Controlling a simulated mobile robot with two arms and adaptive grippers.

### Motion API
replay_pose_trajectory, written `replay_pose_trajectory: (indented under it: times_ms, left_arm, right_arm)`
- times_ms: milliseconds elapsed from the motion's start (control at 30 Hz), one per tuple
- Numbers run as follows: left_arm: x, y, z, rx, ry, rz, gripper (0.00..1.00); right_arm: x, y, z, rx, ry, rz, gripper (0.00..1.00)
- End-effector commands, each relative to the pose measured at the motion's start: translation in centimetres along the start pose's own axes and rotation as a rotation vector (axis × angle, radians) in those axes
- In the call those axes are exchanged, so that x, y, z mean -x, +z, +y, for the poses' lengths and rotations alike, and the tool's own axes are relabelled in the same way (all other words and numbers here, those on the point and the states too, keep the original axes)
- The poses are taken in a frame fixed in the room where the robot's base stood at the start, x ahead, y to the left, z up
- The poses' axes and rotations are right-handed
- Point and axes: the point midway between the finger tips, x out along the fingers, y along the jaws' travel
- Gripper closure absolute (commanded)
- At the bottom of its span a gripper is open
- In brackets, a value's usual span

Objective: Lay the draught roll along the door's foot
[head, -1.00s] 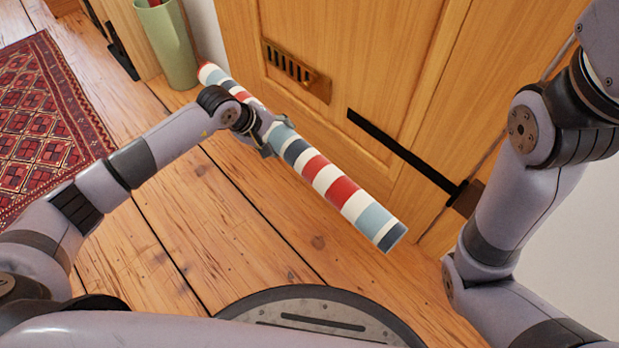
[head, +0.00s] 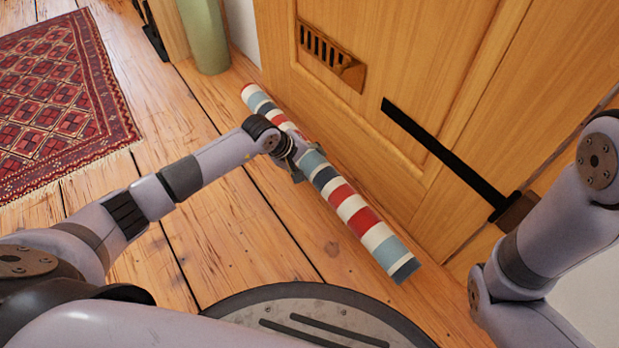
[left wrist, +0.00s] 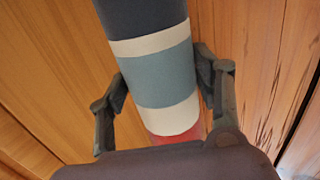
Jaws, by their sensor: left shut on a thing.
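The draught roll (head: 357,211) is a long tube striped red, white, pale blue and navy. In the head view it lies slantwise beside the foot of the wooden door (head: 410,165), roughly in line with it. My left gripper (head: 298,163) is shut on the roll near its middle. In the left wrist view the roll (left wrist: 155,78) passes between the two dark fingers. The roll is low by the floor; I cannot tell whether it touches floor or door. My right arm shows at the right edge, but its gripper is out of view.
The plank floor (head: 225,225) is clear to the left of the roll. A green cylindrical container (head: 206,38) stands beyond the roll's far end. A patterned red rug (head: 62,98) lies at the far left. The door carries a brass vent plate (head: 331,57) and a black bar (head: 440,152).

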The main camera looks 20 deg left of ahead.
Motion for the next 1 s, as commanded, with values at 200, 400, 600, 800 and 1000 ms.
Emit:
replay_pose_trajectory:
  times_ms: [200, 400, 600, 800, 1000]
  left_arm:
    - [-0.9, -0.1, -0.3, 0.001, 0.009, 0.002, 1.00]
    - [-3.4, -0.1, -2.0, 0.001, 0.009, 0.001, 1.00]
    - [-3.8, -0.1, -2.2, 0.001, 0.010, 0.001, 1.00]
    - [-3.8, -0.1, -2.2, 0.000, 0.009, 0.001, 1.00]
    - [-4.0, 0.0, -2.7, 0.001, 0.000, 0.000, 0.31]
  right_arm:
    - [0.8, -0.3, -0.2, 0.000, -0.001, 0.001, 0.60]
    - [2.8, -1.0, -0.6, 0.000, -0.001, 0.001, 0.60]
    - [3.1, -1.1, -0.6, 0.000, 0.000, -0.001, 0.60]
    - [3.1, -1.1, -0.6, 0.000, 0.000, -0.001, 0.60]
    - [3.1, -1.1, -0.6, 0.000, 0.000, -0.001, 0.60]
